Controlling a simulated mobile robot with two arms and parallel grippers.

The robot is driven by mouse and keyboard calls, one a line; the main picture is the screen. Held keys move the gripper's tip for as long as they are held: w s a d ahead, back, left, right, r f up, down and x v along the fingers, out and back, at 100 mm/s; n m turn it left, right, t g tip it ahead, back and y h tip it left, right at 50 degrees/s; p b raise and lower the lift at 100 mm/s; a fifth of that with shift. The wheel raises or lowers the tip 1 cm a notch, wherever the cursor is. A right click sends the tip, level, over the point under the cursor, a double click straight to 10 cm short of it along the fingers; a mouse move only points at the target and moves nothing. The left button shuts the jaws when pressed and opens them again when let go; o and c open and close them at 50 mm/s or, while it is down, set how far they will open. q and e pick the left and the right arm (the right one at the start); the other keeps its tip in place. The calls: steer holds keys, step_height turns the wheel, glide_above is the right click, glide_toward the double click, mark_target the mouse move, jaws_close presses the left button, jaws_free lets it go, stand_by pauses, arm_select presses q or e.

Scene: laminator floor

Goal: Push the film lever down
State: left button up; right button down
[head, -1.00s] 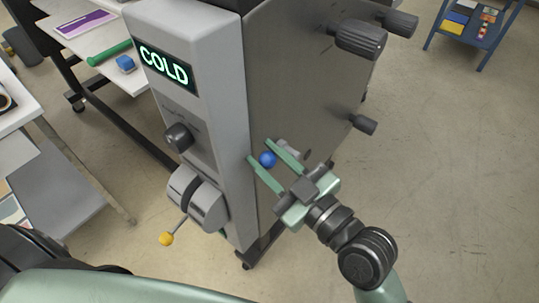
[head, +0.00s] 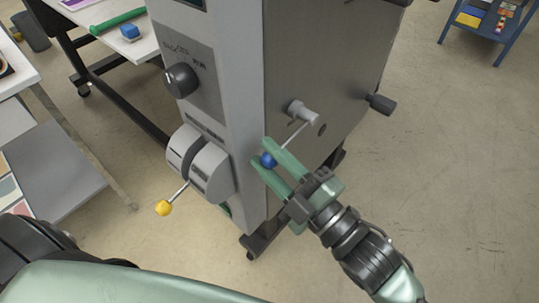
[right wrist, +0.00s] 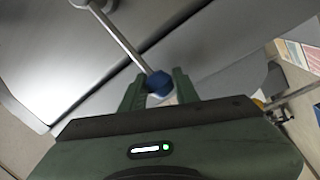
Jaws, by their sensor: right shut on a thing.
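A lever with a blue knob (head: 268,160) is on the side panel of the grey machine (head: 245,110). Its thin rod runs from a grey pivot (head: 302,113) down and left to the knob. My right gripper (head: 262,154) is shut on the blue knob, with a green finger on each side. In the right wrist view the blue knob (right wrist: 158,82) sits between the fingertips, and the rod runs up and left from it. My left gripper is out of view.
A second lever with a yellow knob (head: 163,208) sticks out of the machine's front, below a dark dial (head: 181,80). A dark handle (head: 380,104) juts from the side panel. A blue cart (head: 483,25) stands far right; the floor at right is clear.

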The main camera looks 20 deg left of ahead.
steer(key=shift+f+n, duration=0.4)
steer(key=shift+f, duration=0.25)
steer(key=c, duration=1.1)
jaws_free()
steer(key=shift+o, duration=0.2)
steer(key=shift+w, duration=0.1)
steer(key=v, duration=0.8)
steer(key=shift+b, duration=0.45)
